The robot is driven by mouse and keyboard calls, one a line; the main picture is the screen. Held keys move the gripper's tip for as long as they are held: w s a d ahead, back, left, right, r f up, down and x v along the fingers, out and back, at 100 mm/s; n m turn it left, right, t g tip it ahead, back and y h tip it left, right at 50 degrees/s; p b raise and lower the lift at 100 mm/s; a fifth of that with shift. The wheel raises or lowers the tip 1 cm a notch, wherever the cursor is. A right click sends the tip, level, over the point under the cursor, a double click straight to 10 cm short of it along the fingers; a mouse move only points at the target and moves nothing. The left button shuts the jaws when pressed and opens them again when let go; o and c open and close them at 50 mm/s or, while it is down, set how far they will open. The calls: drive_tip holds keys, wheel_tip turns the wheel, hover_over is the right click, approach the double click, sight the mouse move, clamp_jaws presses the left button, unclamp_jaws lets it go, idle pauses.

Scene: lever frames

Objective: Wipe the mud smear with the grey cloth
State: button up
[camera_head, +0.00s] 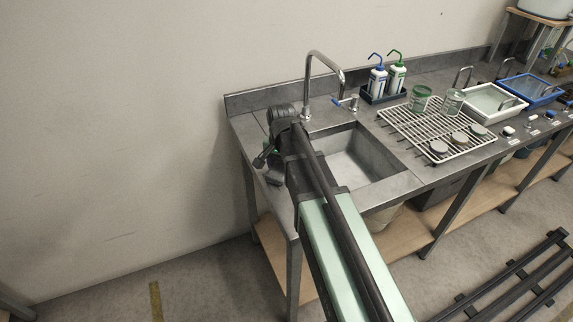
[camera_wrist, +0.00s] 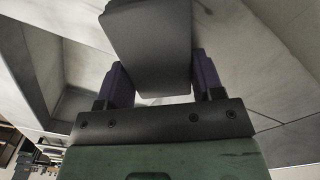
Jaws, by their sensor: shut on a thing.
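My gripper (camera_wrist: 163,84) is shut on the grey cloth (camera_wrist: 148,45), which looks like a dark grey, block-like pad between the two purple fingers in the wrist view. The cloth hides part of the surface behind it. In the head view my gripper is over the left end of the metal bench (camera_head: 247,128), left of the sink, and my arm covers much of that area. I cannot make out the mud smear in either view. I cannot tell whether the cloth touches the bench.
The sink basin (camera_head: 362,160) is right of my arm, with a tall curved tap (camera_head: 311,75) behind it. Two wash bottles (camera_head: 387,79) stand in a dark tray at the back. A white rack (camera_head: 425,138) holds cups and lids. Trays (camera_head: 493,102) lie farther right.

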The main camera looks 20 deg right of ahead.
sight(262, 172)
drive_tip(key=shift+s+a, duration=0.15)
drive_tip(key=shift+a, duration=2.8)
drive_tip(key=shift+w+f, duration=0.1)
drive_tip(key=shift+w, duration=1)
drive_tip(key=shift+w+d, duration=0.15)
drive_tip(key=shift+d, duration=3.35)
wheel_tip(262, 172, up, 6)
drive_tip(key=p, duration=0.6)
